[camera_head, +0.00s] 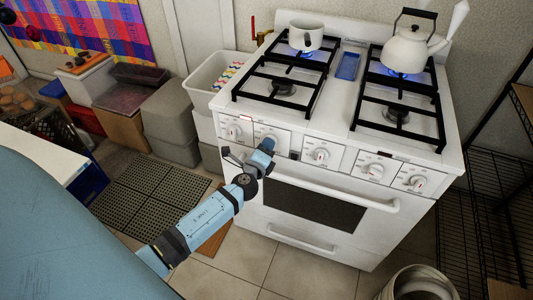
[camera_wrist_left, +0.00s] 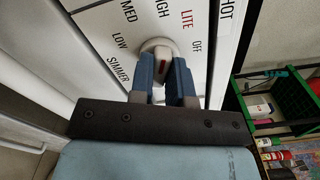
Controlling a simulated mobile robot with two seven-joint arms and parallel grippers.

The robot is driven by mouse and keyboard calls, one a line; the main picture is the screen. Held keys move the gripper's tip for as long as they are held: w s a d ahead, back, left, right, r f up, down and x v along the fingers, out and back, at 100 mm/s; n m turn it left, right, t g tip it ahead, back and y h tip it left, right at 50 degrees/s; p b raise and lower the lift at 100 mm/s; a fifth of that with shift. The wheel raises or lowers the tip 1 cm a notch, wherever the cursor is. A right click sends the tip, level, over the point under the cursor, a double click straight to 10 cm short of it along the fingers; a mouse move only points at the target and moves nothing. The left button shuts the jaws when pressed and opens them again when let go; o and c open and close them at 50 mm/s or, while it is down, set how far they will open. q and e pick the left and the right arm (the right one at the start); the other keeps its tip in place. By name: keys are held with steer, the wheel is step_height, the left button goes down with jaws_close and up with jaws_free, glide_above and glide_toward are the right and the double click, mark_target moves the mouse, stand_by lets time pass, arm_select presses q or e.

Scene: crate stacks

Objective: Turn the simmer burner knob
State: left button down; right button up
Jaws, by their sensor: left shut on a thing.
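My left gripper (camera_head: 265,148) reaches to the front panel of the white stove (camera_head: 290,240). In the left wrist view, its two blue fingers (camera_wrist_left: 162,66) are shut on a round white knob (camera_wrist_left: 157,48) with a red mark. The labels OFF, LITE, HIGH, MED, LOW and SIMMER run around the knob. In the head view, this knob (camera_head: 268,137) is second from the left and partly hidden by the gripper. The other knobs are a far-left knob (camera_head: 234,131), a middle knob (camera_head: 320,154) and two on the right. My right gripper is not in view.
A white pot (camera_head: 305,36) and a white kettle (camera_head: 405,50) stand over blue flames on the rear burners. An oven handle (camera_head: 330,190) sticks out below the knobs. A metal bin (camera_head: 418,278) stands at front right, and a black wire rack (camera_head: 480,215) beside the stove.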

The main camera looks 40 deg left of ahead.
arm_select(q)
steer(key=n+b, duration=0.4)
steer(key=n, duration=0.4)
steer(key=shift+f+n, duration=0.15)
steer(key=shift+n, duration=0.15)
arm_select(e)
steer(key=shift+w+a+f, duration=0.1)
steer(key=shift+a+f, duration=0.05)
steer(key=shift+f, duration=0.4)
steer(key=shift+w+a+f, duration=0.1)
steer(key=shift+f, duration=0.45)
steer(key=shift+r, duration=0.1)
arm_select(q)
steer(key=c, duration=1.1)
jaws_free()
steer(key=shift+s, duration=0.1)
